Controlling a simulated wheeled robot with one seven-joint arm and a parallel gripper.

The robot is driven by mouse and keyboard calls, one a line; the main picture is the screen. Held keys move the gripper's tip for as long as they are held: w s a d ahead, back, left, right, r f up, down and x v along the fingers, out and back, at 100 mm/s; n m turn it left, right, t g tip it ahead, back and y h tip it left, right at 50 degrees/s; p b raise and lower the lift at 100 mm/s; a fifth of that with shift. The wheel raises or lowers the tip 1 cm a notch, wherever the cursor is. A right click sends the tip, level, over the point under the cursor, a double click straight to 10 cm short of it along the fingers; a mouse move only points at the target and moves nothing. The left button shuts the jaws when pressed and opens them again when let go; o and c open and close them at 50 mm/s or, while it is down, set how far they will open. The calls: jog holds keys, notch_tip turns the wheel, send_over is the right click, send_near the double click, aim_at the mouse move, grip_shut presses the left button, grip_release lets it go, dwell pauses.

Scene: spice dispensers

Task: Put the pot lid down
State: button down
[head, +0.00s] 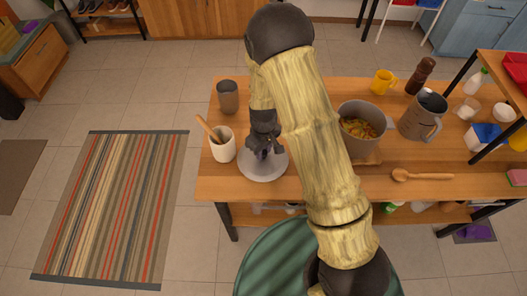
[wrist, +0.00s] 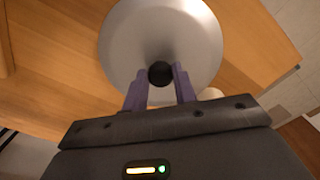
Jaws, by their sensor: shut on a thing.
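The pot lid (head: 262,167) is a grey round disc near the left front part of the wooden table. In the wrist view the lid (wrist: 125,45) shows from above, with a dark round knob (wrist: 160,73) at its middle. My gripper (head: 264,153) is over the lid, and in the wrist view its purple fingers (wrist: 159,84) are shut on the knob. The lid looks level. I cannot tell whether it touches the tabletop. The pot (head: 362,116) stands open to the right of my arm, with colourful food in it.
A white crock (head: 223,150) with a wooden utensil stands close left of the lid, and a dark cup (head: 228,97) behind it. A grey pitcher (head: 423,115) stands right of the pot. A wooden spoon (head: 425,176) lies at the front right of the table (head: 218,188).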

aim_at(264, 153)
jog(key=shift+f, duration=0.8)
jog(key=shift+f, duration=0.15)
jog(key=c, duration=1.1)
grip_release()
notch_tip(264, 153, up, 12)
jog(key=shift+r+b, duration=0.15)
jog(key=shift+b, duration=0.6)
